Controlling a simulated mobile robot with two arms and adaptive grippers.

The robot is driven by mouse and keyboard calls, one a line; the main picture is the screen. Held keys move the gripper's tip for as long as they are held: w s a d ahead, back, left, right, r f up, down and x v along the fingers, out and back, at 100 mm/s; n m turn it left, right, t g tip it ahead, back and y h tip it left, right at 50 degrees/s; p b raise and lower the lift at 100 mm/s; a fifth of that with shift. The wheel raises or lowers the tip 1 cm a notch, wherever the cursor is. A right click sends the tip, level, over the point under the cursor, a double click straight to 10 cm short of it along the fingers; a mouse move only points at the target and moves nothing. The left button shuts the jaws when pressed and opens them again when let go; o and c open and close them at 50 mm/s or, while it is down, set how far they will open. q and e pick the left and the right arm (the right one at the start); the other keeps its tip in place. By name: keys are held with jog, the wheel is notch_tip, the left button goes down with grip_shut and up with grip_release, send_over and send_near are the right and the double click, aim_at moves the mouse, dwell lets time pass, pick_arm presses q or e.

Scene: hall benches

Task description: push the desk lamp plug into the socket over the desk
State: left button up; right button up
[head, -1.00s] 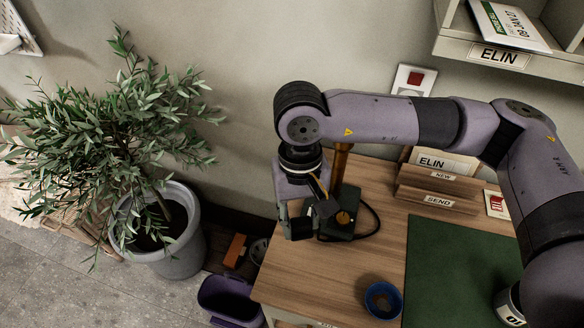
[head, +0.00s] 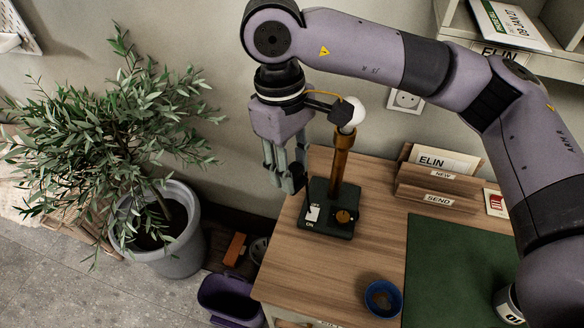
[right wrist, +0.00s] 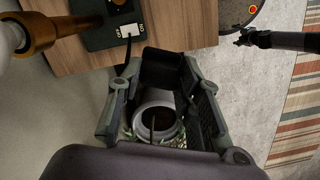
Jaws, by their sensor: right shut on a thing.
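My right gripper (head: 285,172) hangs left of the lamp, beyond the desk's left edge. It is shut on the dark plug (right wrist: 165,70), which shows between its fingers (right wrist: 162,112) in the right wrist view. The desk lamp (head: 341,165) stands upright on the desk, with a white bulb, brown stem and dark green base. The wall socket (head: 405,100) is a white plate, partly covered by my right arm; plug and socket are well apart. A dark claw at the top right of the right wrist view looks like my left gripper (right wrist: 247,38); its opening is unclear.
The wooden desk (head: 320,270) holds a blue bowl (head: 383,299), a green mat (head: 460,270) and a letter rack (head: 437,190). A shelf (head: 500,52) hangs at upper right. A potted plant (head: 170,245) and a purple bin (head: 230,300) stand on the floor at left.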

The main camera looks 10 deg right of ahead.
jog(key=shift+f, duration=0.1)
jog(key=w+a+f+n, duration=0.4)
jog(key=f, duration=0.1)
jog(key=shift+n, duration=0.3)
jog(key=shift+r, duration=0.1)
notch_tip(320, 180, up, 10)
jog(key=w+a+m+y, duration=0.1)
jog(key=w+a+m, duration=0.1)
jog(key=m, duration=1)
jog(key=shift+m, duration=0.3)
